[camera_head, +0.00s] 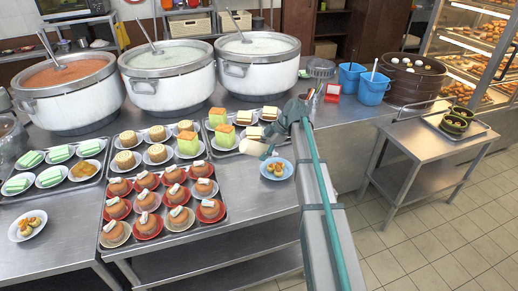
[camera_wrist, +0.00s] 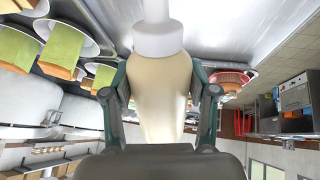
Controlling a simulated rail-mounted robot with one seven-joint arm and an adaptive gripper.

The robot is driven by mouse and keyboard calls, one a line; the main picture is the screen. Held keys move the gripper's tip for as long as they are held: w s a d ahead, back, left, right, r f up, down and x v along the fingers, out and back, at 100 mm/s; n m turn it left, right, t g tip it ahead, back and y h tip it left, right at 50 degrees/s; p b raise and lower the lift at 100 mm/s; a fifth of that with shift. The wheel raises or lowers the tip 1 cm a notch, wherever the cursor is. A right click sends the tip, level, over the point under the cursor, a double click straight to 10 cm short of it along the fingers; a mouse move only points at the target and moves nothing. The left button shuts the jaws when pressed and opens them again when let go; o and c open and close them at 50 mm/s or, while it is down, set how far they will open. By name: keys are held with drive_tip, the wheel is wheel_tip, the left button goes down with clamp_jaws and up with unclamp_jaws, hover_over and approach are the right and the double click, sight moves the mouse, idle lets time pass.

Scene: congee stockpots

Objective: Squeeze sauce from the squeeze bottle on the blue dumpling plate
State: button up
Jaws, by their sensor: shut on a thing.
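The blue dumpling plate (camera_head: 267,174) lies on the steel counter right of the cake trays, with a few dumplings (camera_head: 277,167) on it. My gripper (camera_head: 270,142) is above and slightly left of the plate. It is shut on the squeeze bottle (camera_head: 252,148), which is tipped over with its cap end toward the left. In the wrist view the bottle's cream body (camera_wrist: 162,95) sits between both fingers, and its white cap (camera_wrist: 158,40) points away from the palm. The nozzle tip and any sauce cannot be made out. The plate is not clearly visible in the wrist view.
Trays of cakes (camera_head: 225,205) lie left of the plate. Large stockpots (camera_head: 260,72) stand behind. Blue buckets (camera_head: 372,90) and a steamer (camera_head: 412,82) are at the back right. A side table (camera_head: 425,145) stands right, across open floor. Another dumpling plate (camera_head: 18,237) is front left.

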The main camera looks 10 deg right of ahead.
drive_tip(key=h, duration=0.2)
drive_tip(key=shift+s+a+r+h, duration=0.1)
drive_tip(key=shift+a+h, duration=0.3)
drive_tip(key=h, duration=0.3)
drive_tip(key=shift+a+f+n+t+b, duration=0.3)
drive_tip(key=shift+a+n+b, duration=0.05)
drive_tip(key=shift+n, duration=0.05)
drive_tip(key=shift+r+h, duration=0.1)
drive_tip(key=shift+h, duration=0.5)
drive_tip(key=shift+d+r+h, duration=0.35)
drive_tip(key=shift+d+h, duration=0.05)
drive_tip(key=shift+h, duration=0.2)
drive_tip(key=d+h, duration=0.1)
drive_tip(key=d+h+p, duration=0.1)
drive_tip(key=h, duration=0.1)
drive_tip(key=d+r+t+h, duration=0.1)
drive_tip(key=h, duration=0.1)
drive_tip(key=shift+w+d+r+n, duration=0.1)
drive_tip(key=shift+w+d+n, duration=0.2)
drive_tip(key=shift+n, duration=0.1)
